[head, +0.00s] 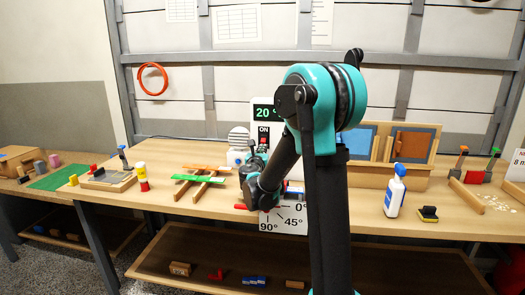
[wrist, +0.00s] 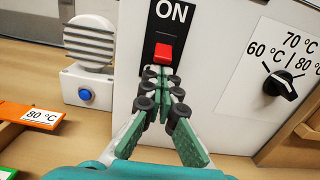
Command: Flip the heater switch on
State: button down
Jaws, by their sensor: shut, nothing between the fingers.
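The heater's red switch (wrist: 164,53) sits in a black plate under the word ON on a white panel in the wrist view. The panel also shows in the head view with a green "20" display (head: 264,113) above a small ON label (head: 264,129). My gripper (wrist: 158,72) is shut and empty. Its fingertips are just below the red switch, at or very near its lower edge; I cannot tell whether they touch.
A black dial (wrist: 281,84) with temperature marks is right of the switch. A white ribbed device (wrist: 91,42) with a blue button (wrist: 85,94) stands left. An orange strip labelled 80 °C (wrist: 38,116) lies lower left.

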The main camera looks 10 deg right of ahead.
aim_at(262, 142)
jog(key=shift+s+a+r+g, duration=0.1)
jog(key=shift+s+r+g, duration=0.1)
jog(key=shift+r+g, duration=0.45)
jog(key=g, duration=0.1)
jog(key=r+g+y, duration=0.1)
jog(key=g, duration=0.1)
jog(key=r+g, duration=0.1)
jog(key=shift+s+g+y, duration=0.25)
jog(key=shift+y, duration=0.15)
jog(key=shift+a, duration=0.1)
jog(key=shift+r, duration=0.1)
jog(key=shift+r, duration=0.5)
jog(key=shift+w+r, duration=0.1)
jog(key=shift+r, duration=0.1)
dwell(0.3)
